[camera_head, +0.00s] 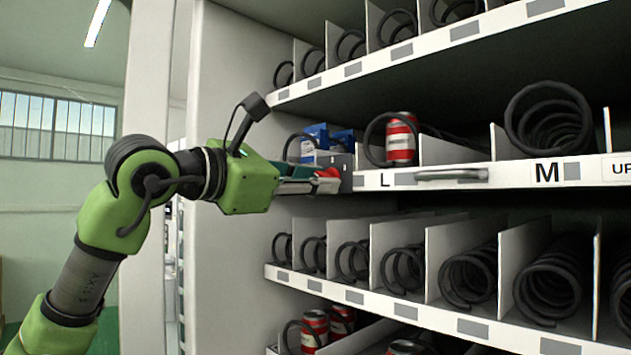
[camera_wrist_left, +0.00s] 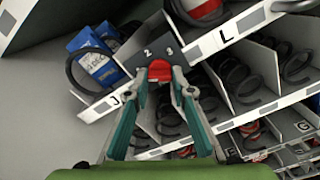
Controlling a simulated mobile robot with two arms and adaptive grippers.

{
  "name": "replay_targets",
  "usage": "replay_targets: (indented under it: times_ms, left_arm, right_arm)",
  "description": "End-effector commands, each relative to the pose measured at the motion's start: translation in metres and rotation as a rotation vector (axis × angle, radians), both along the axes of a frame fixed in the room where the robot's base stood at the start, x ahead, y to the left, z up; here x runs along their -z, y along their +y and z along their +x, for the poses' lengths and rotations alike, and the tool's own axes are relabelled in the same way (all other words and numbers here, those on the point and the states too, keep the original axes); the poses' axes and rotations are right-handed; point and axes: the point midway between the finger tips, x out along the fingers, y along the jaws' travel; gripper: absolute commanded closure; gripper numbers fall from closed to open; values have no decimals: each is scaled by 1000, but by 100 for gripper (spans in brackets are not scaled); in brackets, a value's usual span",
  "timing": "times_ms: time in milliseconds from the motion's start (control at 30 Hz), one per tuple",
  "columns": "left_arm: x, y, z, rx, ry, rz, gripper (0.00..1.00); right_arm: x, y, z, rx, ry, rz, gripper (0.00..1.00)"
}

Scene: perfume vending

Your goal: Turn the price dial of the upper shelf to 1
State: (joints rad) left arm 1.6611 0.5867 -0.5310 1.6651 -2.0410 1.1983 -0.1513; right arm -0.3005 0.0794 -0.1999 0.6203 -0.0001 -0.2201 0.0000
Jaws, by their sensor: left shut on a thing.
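The price dial's red knob (camera_head: 328,181) sits at the left end of the shelf edge with the L and M labels. It also shows in the left wrist view (camera_wrist_left: 160,71). Behind it is a dark grey plate (camera_wrist_left: 152,42), where the numbers 2 and 3 are readable. No 1 is visible on the plate, and I cannot tell which number the knob points to. My left gripper (camera_head: 314,183) reaches in from the left, with its fingertips (camera_wrist_left: 164,84) shut on the red knob. My right gripper is not in view.
The vending shelves have black spirals and white dividers. A red can (camera_head: 401,140) and blue boxes (camera_head: 316,136) stand on the dial's shelf. A white shelf edge (camera_head: 423,316) runs below. The machine's pale side wall (camera_head: 225,285) is left of the shelves.

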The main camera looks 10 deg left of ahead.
Motion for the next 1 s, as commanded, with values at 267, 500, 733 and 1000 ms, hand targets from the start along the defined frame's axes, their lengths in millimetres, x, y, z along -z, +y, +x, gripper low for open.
replay_targets:
  times_ms: [267, 500, 733, 1000]
  left_arm:
    - [2, 0, 1, 1, 6, 0, 99]
    - [1, 0, 0, 0, 4, 0, 61]
    - [1, 2, -2, 0, 1, 0, 61]
    - [0, 26, -36, -4, 0, 1, 61]
  right_arm:
    - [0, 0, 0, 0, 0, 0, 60]
    - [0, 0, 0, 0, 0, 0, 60]
    - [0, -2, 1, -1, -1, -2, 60]
    - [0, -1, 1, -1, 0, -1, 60]
